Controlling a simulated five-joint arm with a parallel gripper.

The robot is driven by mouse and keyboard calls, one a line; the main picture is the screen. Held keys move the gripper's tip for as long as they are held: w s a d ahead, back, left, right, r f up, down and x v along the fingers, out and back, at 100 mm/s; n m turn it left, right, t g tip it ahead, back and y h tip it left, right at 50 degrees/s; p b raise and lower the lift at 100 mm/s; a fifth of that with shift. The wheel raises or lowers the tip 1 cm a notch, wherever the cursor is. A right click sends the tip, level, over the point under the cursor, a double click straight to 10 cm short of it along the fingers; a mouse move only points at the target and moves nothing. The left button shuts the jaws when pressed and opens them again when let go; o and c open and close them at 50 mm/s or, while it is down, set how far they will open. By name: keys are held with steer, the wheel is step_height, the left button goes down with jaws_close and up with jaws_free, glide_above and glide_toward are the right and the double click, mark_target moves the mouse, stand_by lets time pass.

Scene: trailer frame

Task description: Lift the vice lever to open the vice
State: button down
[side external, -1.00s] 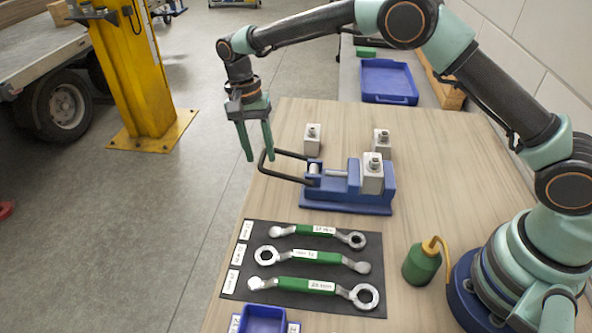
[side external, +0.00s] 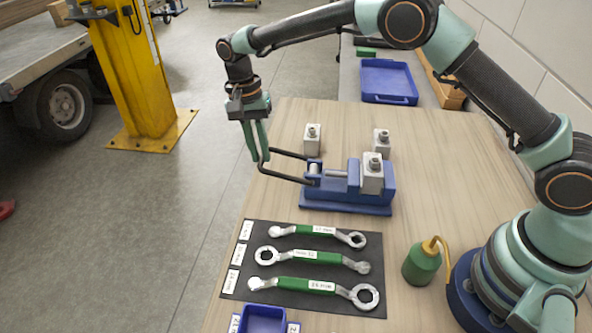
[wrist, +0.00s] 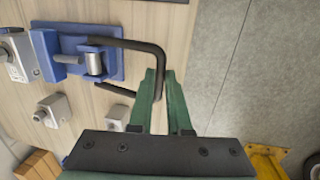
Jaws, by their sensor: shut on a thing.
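The blue vice (side external: 345,207) sits on the wooden bench, with a metal block on it. Its black U-shaped lever (side external: 290,154) sticks out to the left, past the bench edge, looking low and close to level. My gripper (side external: 260,158) points down with its green fingers closed on the lever's outer end. In the wrist view, the lever (wrist: 130,43) bends round and its end bar runs to the fingertips (wrist: 160,72), which partly hide it. The vice's blue body and metal roller (wrist: 95,64) show to the left there.
Metal blocks with studs (side external: 312,140) stand behind the vice. A black mat (side external: 232,292) with several green-handled wrenches lies in front. A green oil bottle (side external: 422,265) stands near my base. A blue tray (side external: 390,98) is at the back. Open floor lies left of the bench.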

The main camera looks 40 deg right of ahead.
steer(key=shift+w+a+r, duration=0.1)
steer(key=shift+r, duration=0.2)
stand_by(0.6)
steer(key=shift+r+t, duration=0.35)
steer(key=shift+t, duration=0.05)
steer(key=shift+s+d+r+t+y, duration=0.3)
steer(key=shift+s+d+r+t, duration=0.15)
steer(key=shift+r+t, duration=0.2)
steer(key=s+d+r, duration=0.4)
steer(key=s+d, duration=0.4)
steer(key=shift+r, duration=0.4)
steer(key=shift+d, duration=0.15)
steer(key=c, duration=0.9)
jaws_free()
steer(key=shift+s, duration=0.1)
